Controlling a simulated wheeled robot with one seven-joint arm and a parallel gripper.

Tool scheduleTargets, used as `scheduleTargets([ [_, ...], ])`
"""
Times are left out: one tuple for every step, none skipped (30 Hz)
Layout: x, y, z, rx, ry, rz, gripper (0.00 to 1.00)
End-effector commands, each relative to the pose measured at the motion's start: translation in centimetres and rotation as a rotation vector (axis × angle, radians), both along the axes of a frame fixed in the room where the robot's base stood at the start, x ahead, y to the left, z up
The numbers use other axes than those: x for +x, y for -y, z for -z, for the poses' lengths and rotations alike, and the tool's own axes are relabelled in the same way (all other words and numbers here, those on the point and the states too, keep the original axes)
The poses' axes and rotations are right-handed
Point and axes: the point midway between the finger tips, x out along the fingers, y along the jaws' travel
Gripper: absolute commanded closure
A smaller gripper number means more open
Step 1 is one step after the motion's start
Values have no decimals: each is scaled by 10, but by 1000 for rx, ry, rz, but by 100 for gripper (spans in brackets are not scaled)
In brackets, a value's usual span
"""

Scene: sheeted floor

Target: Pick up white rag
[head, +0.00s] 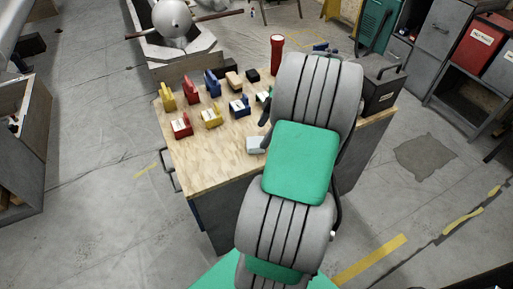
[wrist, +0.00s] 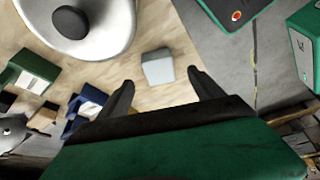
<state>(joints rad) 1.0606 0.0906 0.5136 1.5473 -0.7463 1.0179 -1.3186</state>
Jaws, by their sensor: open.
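The white rag looks like a small, pale folded block (head: 256,145) on the wooden top of the workbench (head: 208,172), near its front edge. It also shows in the wrist view (wrist: 158,69), lying flat with bare wood around it. My gripper (wrist: 163,91) is open above the bench, its two dark fingers spread on either side of the rag in the picture. Nothing is between the fingers, and the rag appears apart from them. In the head view my arm hides most of the gripper and part of the bench.
Several small bins stand left of and behind the rag, including a red bin (head: 181,126), a yellow bin (head: 212,116) and a blue bin (head: 239,106). A red cylinder (head: 277,53) stands at the back. A dark box (head: 382,90) sits at the bench's right. The bench's front left is clear.

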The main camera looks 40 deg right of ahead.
Motion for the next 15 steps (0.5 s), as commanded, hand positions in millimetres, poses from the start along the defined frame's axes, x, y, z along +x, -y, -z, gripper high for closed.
scheduleTargets([
  [2,-3,7,1,-1,-1,24],
  [3,-5,11,1,-1,-1,24],
  [5,-7,17,2,-3,1,24],
  [6,-8,23,2,-3,1,24],
  [8,-10,28,2,-2,0,24],
  [10,-13,35,1,-3,1,24],
  [12,-14,39,2,-2,1,24],
  [13,-15,43,1,-2,2,24],
  [14,-16,46,-1,-2,3,24],
  [14,-16,48,-1,-1,3,24],
  [15,-16,49,-2,-1,2,24],
  [15,-16,49,-2,0,3,24],
  [15,-16,49,-2,0,3,24],
  [15,-16,49,-2,-1,4,24],
  [15,-16,49,-2,-1,4,24],
])
